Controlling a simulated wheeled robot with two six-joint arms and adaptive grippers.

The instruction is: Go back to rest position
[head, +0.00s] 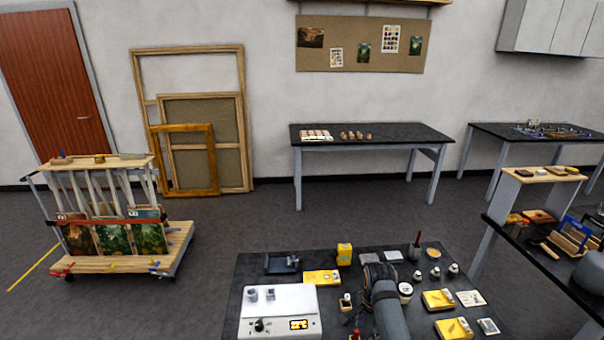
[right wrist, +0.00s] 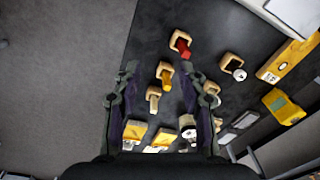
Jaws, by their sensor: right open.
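My right arm reaches in from the bottom of the head view over the dark worktable (head: 250,270). Its fingertips are hard to make out there. In the right wrist view my right gripper (right wrist: 160,82) is open, its two dark fingers spread apart over the dark tabletop. Small wooden pieces show below and between the fingers, one with a yellow part (right wrist: 165,76) and one with a red part (right wrist: 181,43). Nothing appears held. My left gripper is not in view.
A white control box (head: 280,312) stands at the table's front left. Yellow packs (head: 438,300), small jars and a yellow container (head: 345,254) crowd the top. A side bench (head: 540,240) stands right, a rack cart (head: 115,260) left. Open floor lies behind the table.

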